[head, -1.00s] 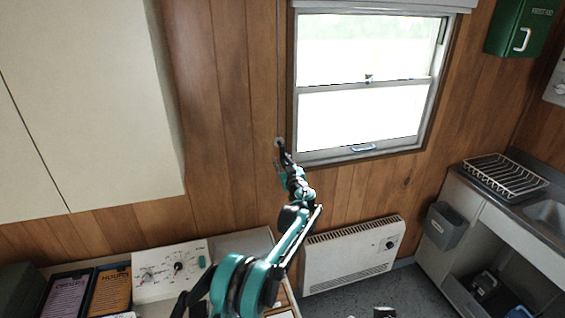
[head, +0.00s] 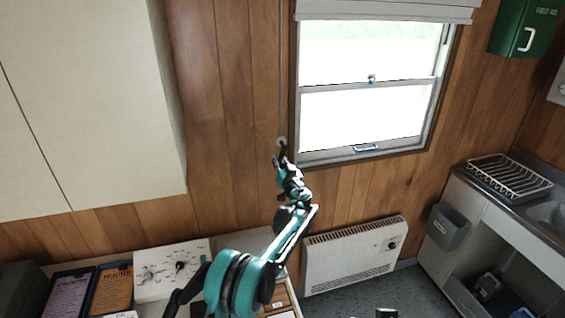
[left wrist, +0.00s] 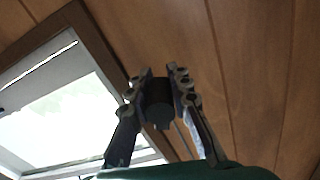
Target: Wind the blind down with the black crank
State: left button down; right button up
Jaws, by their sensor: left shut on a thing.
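The blind (head: 385,12) is a pale band across the top of the window (head: 365,90), with most of the glass bare below it. My left gripper (head: 281,158) is raised against the wood wall, just left of the window frame. In the head view a small grey round part (head: 281,142) shows at the fingertips; the fingers hide most of the crank. My right gripper is not in view.
A cream cabinet (head: 90,100) hangs at the left. A white heater (head: 355,258) is under the window. A sink unit with a dish rack (head: 503,175) is at the right.

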pick_arm(q)
jog(key=shift+s+a+r+m, duration=0.1)
jog(key=shift+a+r+m, duration=0.15)
jog(key=shift+m, duration=0.4)
jog(key=shift+s+a+r+m, duration=0.1)
jog(key=shift+a+m, duration=0.25)
jog(key=shift+m, duration=0.3)
jog(key=c, duration=1.4)
grip_release()
jog(key=shift+a, duration=0.1)
jog(key=shift+o, duration=0.2)
jog(key=v, duration=1.2)
